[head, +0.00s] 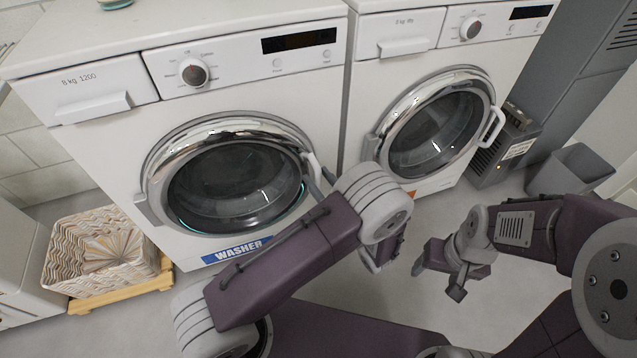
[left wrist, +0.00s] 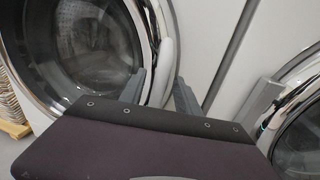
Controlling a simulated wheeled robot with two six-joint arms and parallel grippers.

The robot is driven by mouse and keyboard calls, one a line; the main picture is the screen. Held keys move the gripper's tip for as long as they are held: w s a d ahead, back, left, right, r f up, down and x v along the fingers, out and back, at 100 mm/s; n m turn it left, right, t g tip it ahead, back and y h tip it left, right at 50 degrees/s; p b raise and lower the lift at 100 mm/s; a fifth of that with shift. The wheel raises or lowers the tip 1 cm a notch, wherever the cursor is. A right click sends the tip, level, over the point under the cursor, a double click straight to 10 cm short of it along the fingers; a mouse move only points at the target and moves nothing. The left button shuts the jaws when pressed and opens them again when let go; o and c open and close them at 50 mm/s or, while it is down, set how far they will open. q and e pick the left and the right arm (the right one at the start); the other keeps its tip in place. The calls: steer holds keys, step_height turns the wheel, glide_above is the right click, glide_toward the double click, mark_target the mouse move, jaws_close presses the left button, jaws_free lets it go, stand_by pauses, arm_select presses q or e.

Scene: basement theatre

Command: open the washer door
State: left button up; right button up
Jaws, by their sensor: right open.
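The washer (head: 110,130) is the white machine at the left of the head view, with a blue WASHER label (head: 236,250). Its round chrome-rimmed door (head: 235,185) looks closed. The white door handle (head: 308,160) is on the door's right side and also shows in the left wrist view (left wrist: 164,45). My left gripper (head: 321,180) is at the handle, partly hidden by my arm. In the left wrist view its fingers (left wrist: 160,94) are apart, with the handle showing between them; contact cannot be told. My right gripper (head: 440,277) is open and empty, low at the right, away from the washer.
A second white machine (head: 355,100) with a similar round door (head: 435,135) stands close at the right. A patterned basket (head: 100,260) on a wooden base is at the lower left. A grey bin (head: 570,170) and a dark grey unit (head: 503,150) stand at the right.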

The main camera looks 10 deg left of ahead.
arm_select(q)
steer(key=shift+w+a, duration=0.2)
steer(key=shift+a, duration=0.05)
jaws_close()
stand_by(1.3)
